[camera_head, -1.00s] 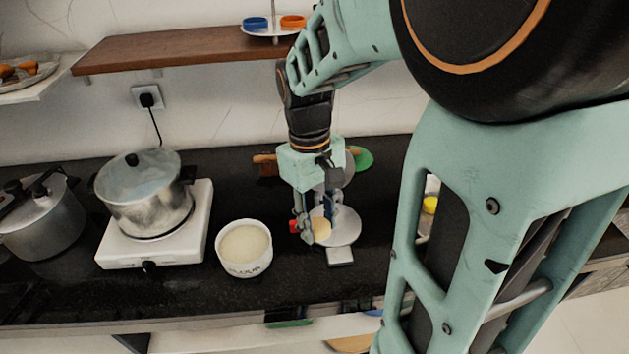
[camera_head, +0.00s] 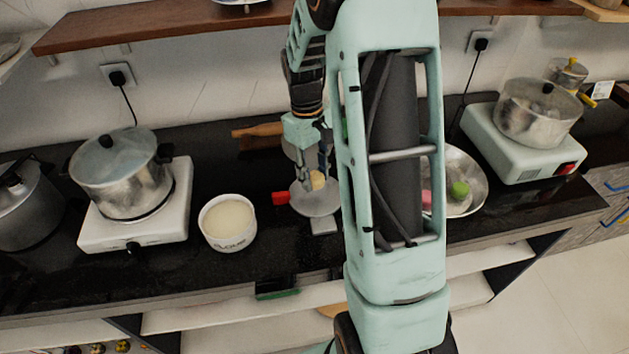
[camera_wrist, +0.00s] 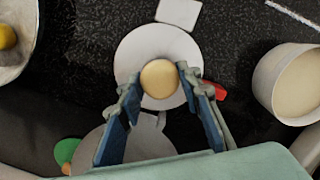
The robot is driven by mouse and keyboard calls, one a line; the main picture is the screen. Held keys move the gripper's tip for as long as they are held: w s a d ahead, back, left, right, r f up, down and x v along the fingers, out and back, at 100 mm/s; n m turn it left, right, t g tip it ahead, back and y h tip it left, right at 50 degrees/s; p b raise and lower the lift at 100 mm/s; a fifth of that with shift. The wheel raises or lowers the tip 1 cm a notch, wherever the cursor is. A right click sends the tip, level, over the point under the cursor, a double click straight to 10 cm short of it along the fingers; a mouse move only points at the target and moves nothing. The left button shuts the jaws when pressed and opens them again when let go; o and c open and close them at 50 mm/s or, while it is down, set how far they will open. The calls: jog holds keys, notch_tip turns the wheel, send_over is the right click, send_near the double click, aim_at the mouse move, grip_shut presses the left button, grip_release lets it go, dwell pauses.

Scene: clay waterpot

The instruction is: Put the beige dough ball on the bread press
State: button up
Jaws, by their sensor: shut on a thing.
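The beige dough ball (camera_wrist: 159,79) is between the two fingertips of my gripper (camera_wrist: 157,82), which is shut on it. It also shows in the head view (camera_head: 317,180). The bread press is open. Its round metal plate (camera_wrist: 132,47) lies directly under the ball, and the ball appears toward the plate's hinge side. I cannot tell whether the ball touches the plate. The raised lid (camera_wrist: 145,147) stands behind, partly hidden by my fingers. The plate also shows in the head view (camera_head: 318,205), with a red part (camera_head: 280,198) at its left.
A white bowl of pale contents (camera_head: 228,222) stands left of the press. A pot (camera_head: 122,172) sits on a white burner (camera_head: 100,237) further left. A metal bowl with coloured balls (camera_head: 477,180) is to the right, partly behind my arm. A rolling pin (camera_head: 257,131) lies behind.

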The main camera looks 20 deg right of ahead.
aim_at(315, 179)
jog(key=shift+w+d+f, duration=0.2)
jog(key=shift+f, duration=0.15)
jog(key=shift+w+f, duration=0.15)
jog(key=shift+f, duration=1.45)
jog(key=shift+f, duration=0.2)
jog(key=o, duration=1)
jog(key=r, duration=0.4)
jog(key=w+r, duration=0.1)
jog(key=r, duration=0.7)
jog(key=shift+w+a+r, duration=0.15)
jog(key=shift+a, duration=0.1)
